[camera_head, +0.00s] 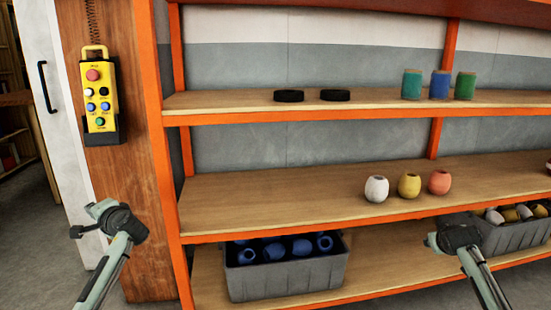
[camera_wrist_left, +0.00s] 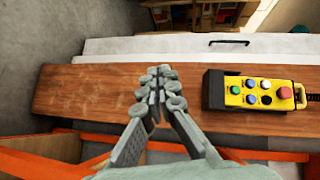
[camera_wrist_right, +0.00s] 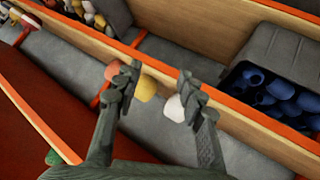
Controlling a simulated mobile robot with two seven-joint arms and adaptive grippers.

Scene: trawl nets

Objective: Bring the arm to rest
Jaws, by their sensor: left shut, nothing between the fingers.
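My left gripper (camera_head: 97,208) is in front of the wooden post at the left of the head view, below the yellow control box. In the left wrist view, its fingers (camera_wrist_left: 159,76) are together and hold nothing. My right arm comes up at the lower right of the head view, in front of the lower shelf. Its fingers are hard to make out there. In the right wrist view, my right gripper (camera_wrist_right: 158,82) has its fingers wide apart, with the shelf behind and nothing held.
A yellow control box (camera_head: 101,97) hangs on the wooden post (camera_head: 150,240). An orange-framed shelf (camera_head: 250,195) holds white, yellow and coral floats, black discs and spools. A grey crate (camera_head: 285,283) with blue items stands low; another grey crate (camera_head: 515,235) is at right.

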